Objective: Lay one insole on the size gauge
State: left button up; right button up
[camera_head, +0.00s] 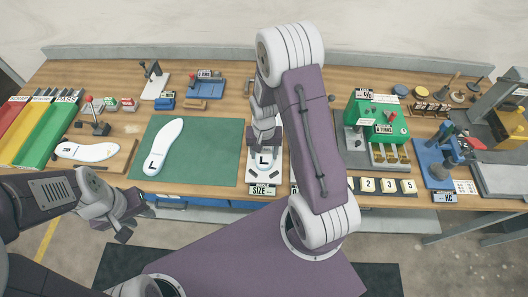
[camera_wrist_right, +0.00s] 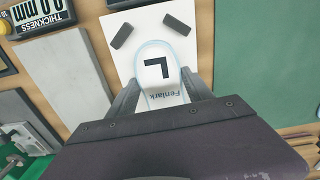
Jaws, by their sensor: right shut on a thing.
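The size gauge is a white board (camera_head: 252,179) with a SIZE label at its front edge, right of the green mat. It fills the top middle of the right wrist view (camera_wrist_right: 188,50) and bears two dark grey blocks. A white insole (camera_head: 264,160) marked L lies over the board. My right gripper (camera_wrist_right: 163,82) is shut on this insole (camera_wrist_right: 160,88) at its heel end; whether the insole touches the board I cannot tell. My right arm hides its far part in the head view. My left gripper (camera_head: 133,226) is open and empty before the table's front edge.
Another white L insole (camera_head: 165,147) lies on the green mat (camera_head: 213,150). A third insole (camera_head: 88,151) lies on a board at the left. Red, yellow and green trays (camera_head: 48,130) stand far left. A green machine (camera_head: 376,122) stands right of the gauge.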

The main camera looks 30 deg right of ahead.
jog(key=o, duration=1.5)
jog(key=shift+f, duration=0.15)
